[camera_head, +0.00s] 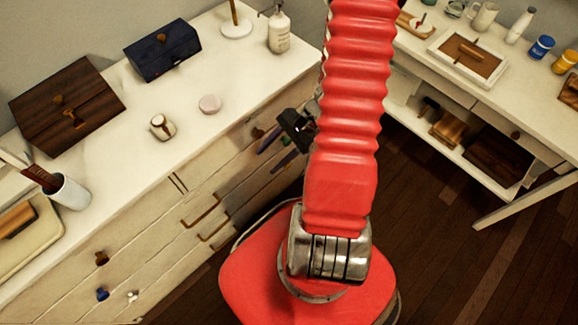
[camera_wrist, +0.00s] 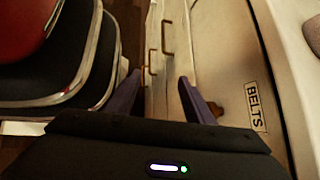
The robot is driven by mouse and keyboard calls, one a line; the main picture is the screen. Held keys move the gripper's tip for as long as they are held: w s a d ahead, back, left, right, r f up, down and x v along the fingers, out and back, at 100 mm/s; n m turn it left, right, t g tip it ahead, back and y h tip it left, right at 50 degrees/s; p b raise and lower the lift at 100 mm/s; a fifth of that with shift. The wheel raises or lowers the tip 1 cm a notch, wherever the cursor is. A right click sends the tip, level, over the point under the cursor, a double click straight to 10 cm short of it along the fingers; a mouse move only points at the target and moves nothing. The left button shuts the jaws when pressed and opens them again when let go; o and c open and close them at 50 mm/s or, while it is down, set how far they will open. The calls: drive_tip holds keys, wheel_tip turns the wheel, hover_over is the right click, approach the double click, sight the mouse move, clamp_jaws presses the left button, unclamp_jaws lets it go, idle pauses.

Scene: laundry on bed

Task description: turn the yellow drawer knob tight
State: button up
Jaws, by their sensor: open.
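No knob in view is clearly yellow. In the head view a brownish knob (camera_head: 257,132) sits on the dresser front, just left of my gripper (camera_head: 266,160). In the wrist view an orange-brown knob (camera_wrist: 216,108) shows beside the right finger, near a drawer label reading BELTS (camera_wrist: 255,106); the finger partly hides it. My gripper (camera_wrist: 159,78) is open, with two dark purple fingers apart and nothing visible between them except the drawer front and handles beyond. The knob is outside the fingers. My red arm hides part of the dresser's right end.
The white dresser (camera_head: 235,65) carries boxes, a soap bottle (camera_head: 279,30) and a cup (camera_head: 70,192). Bar handles (camera_head: 201,211) stick out from its front. Brown (camera_head: 101,258), blue (camera_head: 102,294) and white (camera_head: 132,297) knobs are lower left. A white table (camera_head: 420,50) stands right; dark floor is clear between.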

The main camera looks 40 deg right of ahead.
drive_tip(key=d+f+m+t, duration=0.35)
drive_tip(key=f+m, duration=0.35)
drive_tip(key=f, duration=0.3)
drive_tip(key=m+t+h, duration=0.3)
drive_tip(key=m+h, duration=0.5)
drive_tip(key=m, duration=0.2)
approach(289, 166)
drive_tip(key=w+r+v, duration=0.1)
drive_tip(key=v, duration=0.4)
drive_tip(key=shift+s+a+f, duration=0.15)
drive_tip(key=shift+a+f, duration=0.15)
drive_tip(key=shift+a, duration=0.05)
drive_tip(key=x, duration=1.3)
drive_tip(key=shift+d+f, duration=0.25)
drive_tip(key=shift+f, duration=0.2)
drive_tip(key=shift+c, duration=0.2)
